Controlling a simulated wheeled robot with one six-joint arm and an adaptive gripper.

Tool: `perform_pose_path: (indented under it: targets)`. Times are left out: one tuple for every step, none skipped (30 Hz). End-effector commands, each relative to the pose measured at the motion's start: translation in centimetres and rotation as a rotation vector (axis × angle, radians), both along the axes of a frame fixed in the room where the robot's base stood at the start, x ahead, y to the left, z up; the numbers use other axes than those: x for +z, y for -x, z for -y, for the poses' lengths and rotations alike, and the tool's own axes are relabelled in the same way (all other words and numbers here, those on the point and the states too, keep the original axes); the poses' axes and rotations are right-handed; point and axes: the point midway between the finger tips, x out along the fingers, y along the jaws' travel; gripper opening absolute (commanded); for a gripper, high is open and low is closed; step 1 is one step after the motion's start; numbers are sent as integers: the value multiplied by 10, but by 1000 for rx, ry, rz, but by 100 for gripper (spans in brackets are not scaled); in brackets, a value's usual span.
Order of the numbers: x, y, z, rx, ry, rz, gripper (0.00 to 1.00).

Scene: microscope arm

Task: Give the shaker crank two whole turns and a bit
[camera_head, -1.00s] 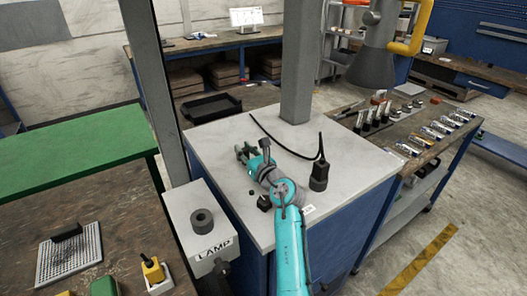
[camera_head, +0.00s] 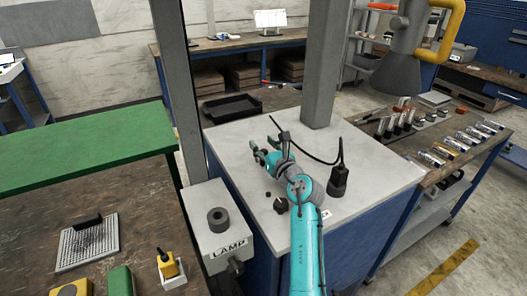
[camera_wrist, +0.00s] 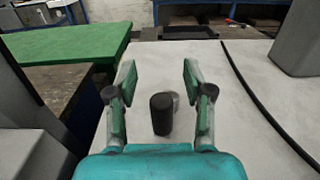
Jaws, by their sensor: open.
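My gripper (camera_wrist: 160,85) is open and empty, low over the white-topped bench; it also shows in the head view (camera_head: 262,157), pointing toward the back left. In the wrist view, a short black upright cylinder (camera_wrist: 161,114), which looks like the crank's handle, stands between and slightly short of the fingertips. Neither finger touches it. A small grey round piece (camera_wrist: 175,99) shows just behind it. In the head view my gripper and wrist seem to hide this part, so the rest of the crank cannot be made out.
A black cylinder with a cable (camera_head: 339,181) stands right of my arm; the cable curves behind the wrist. A small black knob (camera_head: 280,206) sits left of my arm. A LAMP box (camera_head: 216,243) adjoins the bench. A grey post (camera_head: 319,70) rises at the back.

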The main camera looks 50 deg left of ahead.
Motion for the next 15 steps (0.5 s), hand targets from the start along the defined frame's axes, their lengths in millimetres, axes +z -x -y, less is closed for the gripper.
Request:
perform_pose_path:
  targets:
    - [11,0,0,1,-1,3,52]
    - [17,0,0,1,-1,3,52]
    - [25,0,0,0,-2,4,52]
    - [31,0,0,0,-2,4,52]
    - [36,0,0,1,-1,3,52]
    - [42,0,0,1,0,3,52]
    - [47,0,0,1,-1,2,52]
    - [51,0,0,0,-1,2,52]
    - [57,0,0,0,0,3,52]
    - [60,0,0,1,0,2,52]
    - [63,0,0,1,-1,1,52]
    - [66,0,0,1,0,1,52]
    - [68,0,0,1,1,2,52]
    - [70,0,0,0,1,1,52]
    - [71,0,0,0,1,1,52]
